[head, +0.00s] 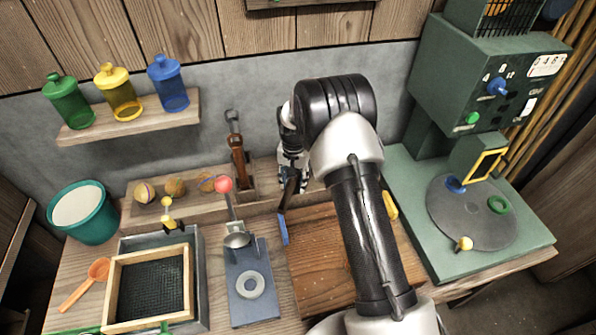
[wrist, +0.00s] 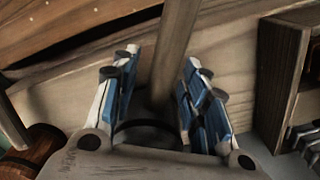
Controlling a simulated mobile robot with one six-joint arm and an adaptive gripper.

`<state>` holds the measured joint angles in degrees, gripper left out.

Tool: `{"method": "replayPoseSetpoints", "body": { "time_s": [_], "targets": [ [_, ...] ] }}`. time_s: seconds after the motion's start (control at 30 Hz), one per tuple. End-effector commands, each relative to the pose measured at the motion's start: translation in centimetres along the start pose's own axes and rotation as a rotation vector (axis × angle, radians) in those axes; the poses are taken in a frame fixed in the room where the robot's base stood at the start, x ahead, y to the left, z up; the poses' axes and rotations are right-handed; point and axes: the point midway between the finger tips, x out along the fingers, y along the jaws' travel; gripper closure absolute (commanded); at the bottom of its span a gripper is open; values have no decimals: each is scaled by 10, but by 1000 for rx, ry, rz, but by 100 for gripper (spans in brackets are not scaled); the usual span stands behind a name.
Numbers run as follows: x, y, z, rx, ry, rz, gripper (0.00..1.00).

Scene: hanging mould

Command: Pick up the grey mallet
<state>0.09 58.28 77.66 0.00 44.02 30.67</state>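My gripper (wrist: 158,85) has its blue-and-white fingers apart, one on each side of a brownish-grey wooden handle (wrist: 174,45). Gaps show between the handle and both finger pads. The handle runs from near my palm to the top of the wrist view, with a dark round part at its near end. I take this as the grey mallet, but its head is not clearly seen. In the head view my gripper (head: 284,222) points down beside the wooden back ledge, mostly behind my arm, and the mallet is hidden there.
A brown-handled tool (head: 238,155) stands in a wooden block just left of my gripper. A red-knobbed lever press (head: 250,284) stands in front. A wooden board (head: 312,262) lies below my arm. A green machine (head: 480,95) stands right. A wooden box (wrist: 285,75) is close by.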

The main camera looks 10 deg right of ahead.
Motion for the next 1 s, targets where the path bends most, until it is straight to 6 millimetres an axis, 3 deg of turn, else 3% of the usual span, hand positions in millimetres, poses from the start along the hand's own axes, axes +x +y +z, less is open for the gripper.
{"method": "replayPoseSetpoints", "body": {
  "time_s": [0.57,1.0],
  "targets": [
    [0,0,0,0,-1,0,100],
    [-5,0,0,0,2,-1,100]
  ]
}}
